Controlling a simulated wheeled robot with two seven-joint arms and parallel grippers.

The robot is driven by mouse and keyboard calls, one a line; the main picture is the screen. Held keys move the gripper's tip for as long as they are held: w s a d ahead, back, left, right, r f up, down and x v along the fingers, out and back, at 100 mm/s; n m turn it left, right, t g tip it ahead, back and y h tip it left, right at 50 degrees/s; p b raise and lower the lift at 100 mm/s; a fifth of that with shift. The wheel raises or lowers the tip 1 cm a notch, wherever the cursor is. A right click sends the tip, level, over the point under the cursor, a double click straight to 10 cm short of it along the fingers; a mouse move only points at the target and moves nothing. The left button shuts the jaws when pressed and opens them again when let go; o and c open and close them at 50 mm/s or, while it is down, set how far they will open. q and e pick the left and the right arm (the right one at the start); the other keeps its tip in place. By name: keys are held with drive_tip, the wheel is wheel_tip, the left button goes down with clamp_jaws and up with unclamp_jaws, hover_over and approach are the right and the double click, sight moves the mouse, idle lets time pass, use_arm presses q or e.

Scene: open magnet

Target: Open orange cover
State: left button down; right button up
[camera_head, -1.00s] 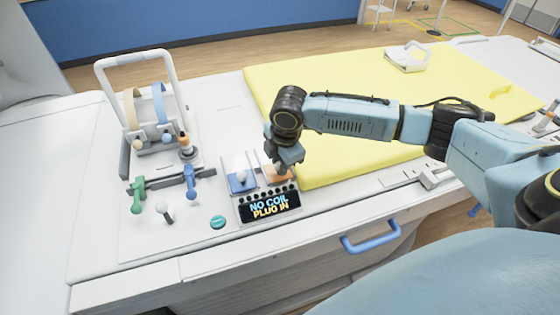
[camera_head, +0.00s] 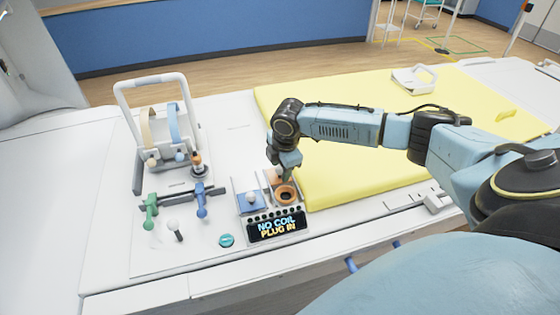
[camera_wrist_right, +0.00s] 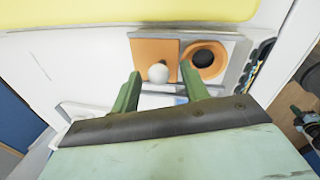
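The orange cover (camera_wrist_right: 145,52) is a flat plate with a white knob (camera_wrist_right: 158,73). It lies beside an orange ring with a dark round hole (camera_wrist_right: 206,60), and the hole is uncovered. The ring also shows in the head view (camera_head: 287,195), just behind the display; there my gripper mostly hides the cover. My right gripper (camera_head: 284,172) is over the cover. In the right wrist view its two green fingers (camera_wrist_right: 158,88) are apart, with the knob between or just beyond their tips; contact cannot be told. My left gripper is not in view.
The display (camera_head: 277,227) reads "NO COIL PLUG IN". Green (camera_head: 151,208) and blue (camera_head: 201,203) handles and a white frame (camera_head: 152,95) stand at the left. A yellow mat (camera_head: 350,170) lies behind and right.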

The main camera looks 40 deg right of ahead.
wheel_tip(320, 180, up, 13)
drive_tip(key=s, duration=0.2)
drive_tip(key=shift+s+a, duration=0.25)
idle(0.3)
idle(0.3)
